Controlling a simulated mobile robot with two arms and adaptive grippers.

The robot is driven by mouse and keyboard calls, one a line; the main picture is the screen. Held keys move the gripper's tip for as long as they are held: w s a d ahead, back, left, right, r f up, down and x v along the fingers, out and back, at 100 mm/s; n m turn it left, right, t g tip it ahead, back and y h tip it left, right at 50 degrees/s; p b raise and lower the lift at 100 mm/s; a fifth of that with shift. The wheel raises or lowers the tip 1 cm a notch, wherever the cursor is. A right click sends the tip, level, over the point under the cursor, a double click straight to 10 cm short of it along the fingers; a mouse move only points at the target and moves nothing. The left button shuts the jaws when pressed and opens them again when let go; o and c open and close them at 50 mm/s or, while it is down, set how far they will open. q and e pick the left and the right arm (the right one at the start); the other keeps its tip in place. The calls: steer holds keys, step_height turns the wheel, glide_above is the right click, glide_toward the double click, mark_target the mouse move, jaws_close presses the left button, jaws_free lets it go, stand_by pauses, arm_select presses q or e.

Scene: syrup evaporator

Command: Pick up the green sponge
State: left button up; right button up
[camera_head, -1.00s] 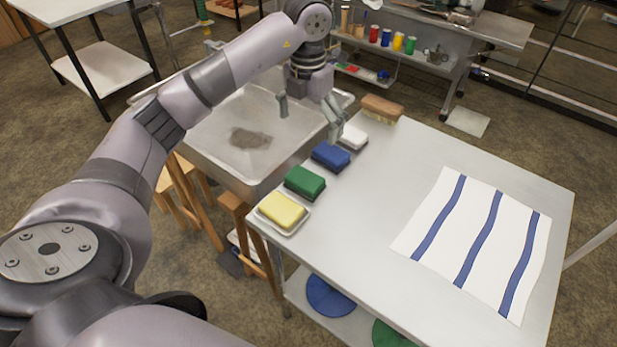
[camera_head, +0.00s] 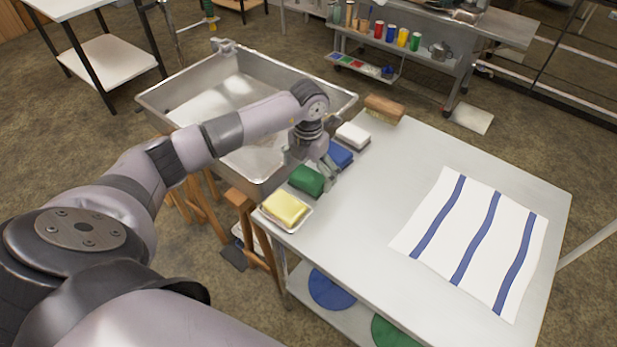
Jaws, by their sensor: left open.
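The green sponge (camera_head: 306,180) lies on the left edge of the metal table, between a yellow sponge and a blue sponge. My left gripper (camera_head: 318,178) is low at the green sponge, on its far side, with one finger showing at its right and the other largely hidden. The jaws are open; I cannot tell whether they touch the sponge. My right gripper is not in view.
The yellow sponge (camera_head: 285,208) sits on a white dish in front. The blue sponge (camera_head: 340,154), a white sponge (camera_head: 352,135) and a brown brush (camera_head: 384,108) line the edge behind. A steel sink (camera_head: 165,115) adjoins at left. A striped towel (camera_head: 475,238) lies at right.

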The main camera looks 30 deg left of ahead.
mark_target(309, 176)
arm_select(q)
steer(key=shift+f, duration=1)
steer(key=c, duration=1.1)
steer(key=shift+r, duration=0.1)
steer(key=shift+r+b, duration=1.1)
steer(key=shift+r, duration=8.85)
